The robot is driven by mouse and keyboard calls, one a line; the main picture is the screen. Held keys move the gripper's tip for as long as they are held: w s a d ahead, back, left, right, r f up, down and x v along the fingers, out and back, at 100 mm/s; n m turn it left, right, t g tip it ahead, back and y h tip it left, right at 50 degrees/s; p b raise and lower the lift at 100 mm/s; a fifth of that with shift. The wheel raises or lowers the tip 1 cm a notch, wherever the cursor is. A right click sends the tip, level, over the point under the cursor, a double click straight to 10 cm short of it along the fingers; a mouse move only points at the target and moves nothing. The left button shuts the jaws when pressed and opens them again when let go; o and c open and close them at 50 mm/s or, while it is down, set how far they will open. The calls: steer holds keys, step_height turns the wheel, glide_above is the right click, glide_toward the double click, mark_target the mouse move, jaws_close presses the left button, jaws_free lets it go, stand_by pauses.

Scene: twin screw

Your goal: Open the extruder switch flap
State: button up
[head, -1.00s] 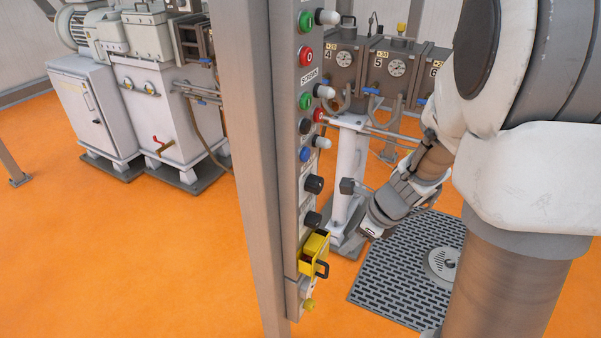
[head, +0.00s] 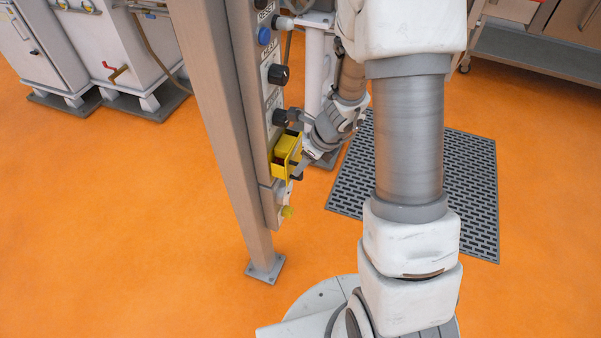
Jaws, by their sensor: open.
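The yellow extruder switch flap and its housing (head: 283,155) are low on the front of the grey control column (head: 250,70). My gripper (head: 297,146) is at the right of the yellow housing, its fingers spread and pointing left toward it. One finger is near the knob above the housing, the other beside the housing's lower right side. My gripper partly hides the housing's front and the black handle. I cannot tell whether the fingers touch the flap or how far it is open.
Black knobs (head: 278,74) and a blue button (head: 264,36) sit above the flap, and a yellow-green knob (head: 287,212) below. A grey post (head: 215,120) stands just left. A grey floor grate (head: 470,190) lies right.

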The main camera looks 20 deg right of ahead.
mark_target(294, 159)
steer(key=shift+b+x, duration=0.4)
steer(key=shift+x, duration=1.05)
steer(key=shift+c, duration=0.3)
jaws_close()
